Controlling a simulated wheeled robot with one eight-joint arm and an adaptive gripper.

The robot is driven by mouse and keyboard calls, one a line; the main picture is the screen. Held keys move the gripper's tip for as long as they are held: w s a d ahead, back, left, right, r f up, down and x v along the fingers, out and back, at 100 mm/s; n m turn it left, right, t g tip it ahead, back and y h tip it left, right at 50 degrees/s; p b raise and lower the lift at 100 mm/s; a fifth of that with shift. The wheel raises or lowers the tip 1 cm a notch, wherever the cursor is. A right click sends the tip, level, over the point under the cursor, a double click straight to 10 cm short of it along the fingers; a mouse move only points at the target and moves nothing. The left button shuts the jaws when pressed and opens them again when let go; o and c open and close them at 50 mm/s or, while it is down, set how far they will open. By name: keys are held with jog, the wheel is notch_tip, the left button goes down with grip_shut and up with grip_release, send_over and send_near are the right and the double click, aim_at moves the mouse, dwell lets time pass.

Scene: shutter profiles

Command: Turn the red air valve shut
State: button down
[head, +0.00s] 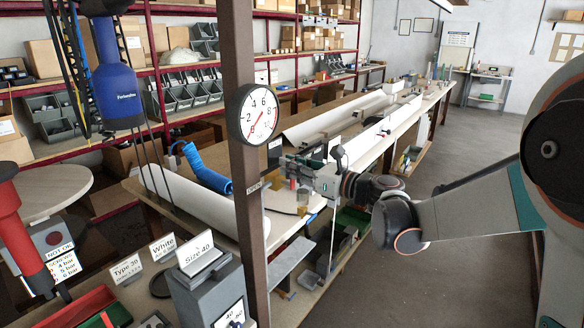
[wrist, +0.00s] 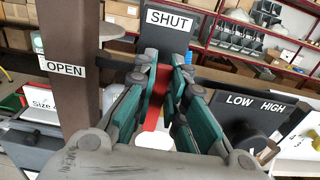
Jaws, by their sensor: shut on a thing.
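The red air valve handle (wrist: 154,112) shows in the wrist view as a red strip between the teal fingers of my gripper (wrist: 164,70). The fingers are shut on it, and their pads hide much of it. A SHUT label (wrist: 169,22) is just beyond the fingertips, and an OPEN label (wrist: 65,67) is on the brown post to the left. The OPEN label (head: 253,187) also shows on the post.
The brown post (head: 243,165) carries a round pressure gauge (head: 258,114). A panel marked LOW and HIGH (wrist: 250,118) is right of my gripper in the wrist view. A long workbench (head: 285,228) lies behind, with open floor (head: 450,240) to the right.

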jog(key=c, duration=1.6)
grip_release()
jog(key=v, duration=1.2)
jog(key=shift+s+f, duration=0.1)
